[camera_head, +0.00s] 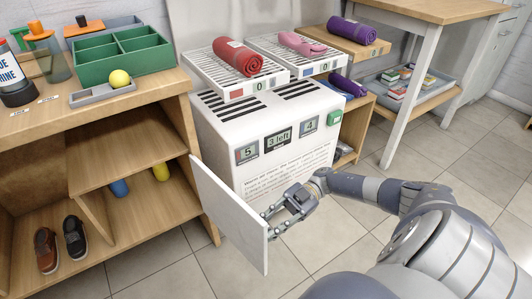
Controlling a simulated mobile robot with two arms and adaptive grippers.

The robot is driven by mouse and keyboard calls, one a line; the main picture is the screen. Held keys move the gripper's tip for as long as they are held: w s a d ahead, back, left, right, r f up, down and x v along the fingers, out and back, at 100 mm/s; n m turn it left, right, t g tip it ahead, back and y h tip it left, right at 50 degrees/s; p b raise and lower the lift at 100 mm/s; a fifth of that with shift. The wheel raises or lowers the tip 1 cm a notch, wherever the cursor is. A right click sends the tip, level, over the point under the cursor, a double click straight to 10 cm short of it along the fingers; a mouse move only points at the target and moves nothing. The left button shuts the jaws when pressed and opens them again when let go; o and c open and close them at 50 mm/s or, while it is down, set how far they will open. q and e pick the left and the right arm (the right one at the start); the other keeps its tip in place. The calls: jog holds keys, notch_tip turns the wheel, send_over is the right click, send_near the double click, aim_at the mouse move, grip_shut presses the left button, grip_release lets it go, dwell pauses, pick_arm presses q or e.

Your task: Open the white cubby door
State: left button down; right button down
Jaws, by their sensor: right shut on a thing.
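The white cubby door (228,208) is a flat upright panel in the lower middle. It stands out from the right end of the wooden cubby shelf (130,150), swung toward me at an angle. My right gripper (270,222) is at the panel's right side, close to its free edge, and is shut on the door there. The exact part it holds is hidden by the fingers and too small to tell. My right arm comes in from the right. My left gripper is not in view.
A white cabinet (262,130) with number displays stands behind the door. Rolled towels, one red (238,58), lie on racks above it. Shoes (75,237) sit in the lower left cubby. A green tray (120,55) is on the shelf top. Tiled floor (345,235) is clear at the right.

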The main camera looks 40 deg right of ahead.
jog(key=shift+f, duration=0.15)
jog(key=c, duration=1.3)
grip_release()
jog(key=shift+c, duration=0.2)
jog(key=d, duration=0.7)
jog(key=shift+d, duration=0.3)
